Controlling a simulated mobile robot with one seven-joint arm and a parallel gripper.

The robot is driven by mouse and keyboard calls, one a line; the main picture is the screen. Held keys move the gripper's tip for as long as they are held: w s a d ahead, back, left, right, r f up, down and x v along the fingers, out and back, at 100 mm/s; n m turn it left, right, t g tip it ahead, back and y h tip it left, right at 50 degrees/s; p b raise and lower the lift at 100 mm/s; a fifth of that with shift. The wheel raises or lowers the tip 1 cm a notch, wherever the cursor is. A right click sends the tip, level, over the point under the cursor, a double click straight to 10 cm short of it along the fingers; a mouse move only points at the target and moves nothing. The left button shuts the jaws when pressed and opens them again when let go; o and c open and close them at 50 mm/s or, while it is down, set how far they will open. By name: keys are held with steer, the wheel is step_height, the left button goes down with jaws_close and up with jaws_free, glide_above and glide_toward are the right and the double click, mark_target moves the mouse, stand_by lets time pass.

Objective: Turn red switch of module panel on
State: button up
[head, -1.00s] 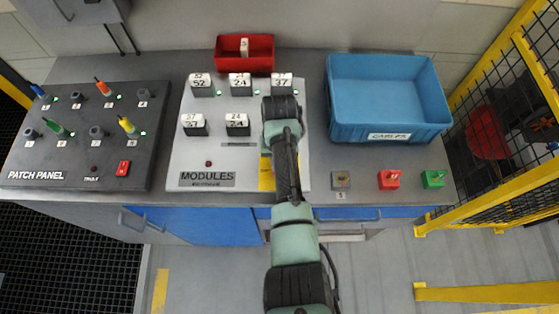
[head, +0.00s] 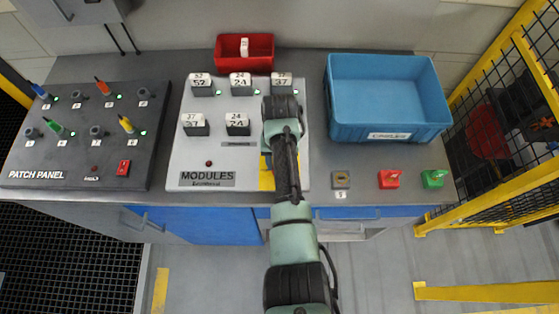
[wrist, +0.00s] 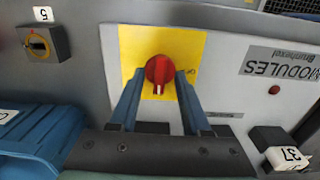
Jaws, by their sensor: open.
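The module panel (head: 220,155) is a light grey board with the label MODULES, in the middle of the bench in the head view. In the wrist view the red switch (wrist: 160,70) is a round red knob with a pale pointer line, on a yellow plate (wrist: 197,50). My gripper (wrist: 158,82) is open, with one blue-grey finger on each side of the knob. I cannot tell whether the fingers touch it. In the head view my arm hides the switch, and only part of the yellow plate (head: 265,180) shows.
Several numbered modules (head: 196,125) stand on the panel. A red bin (head: 244,54) is behind it and a blue bin (head: 388,98) to the right. A grey rotary switch (head: 341,180) and red and green switches (head: 389,179) line the front edge. A dark patch panel (head: 88,135) is at left.

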step_height(320, 180, up, 13)
steer(key=shift+b, duration=0.45)
stand_by(0.5)
steer(key=w+a+r+t, duration=0.2)
steer(key=w+r+t, duration=0.5)
steer(key=w+r, duration=0.25)
step_height(320, 180, up, 20)
steer(key=w+f+t+y+b, duration=0.1)
steer(key=w+t, duration=0.1)
steer(key=t, duration=0.6)
steer(key=s+d+r+t, duration=0.1)
steer(key=s+r+t, duration=0.5)
steer(key=s+r, duration=0.3)
steer(key=s+d+r+t+h+b, duration=0.1)
steer(key=s+r+t, duration=0.5)
steer(key=r, duration=1.2)
steer(key=s, duration=0.4)
steer(key=shift+s, duration=0.25)
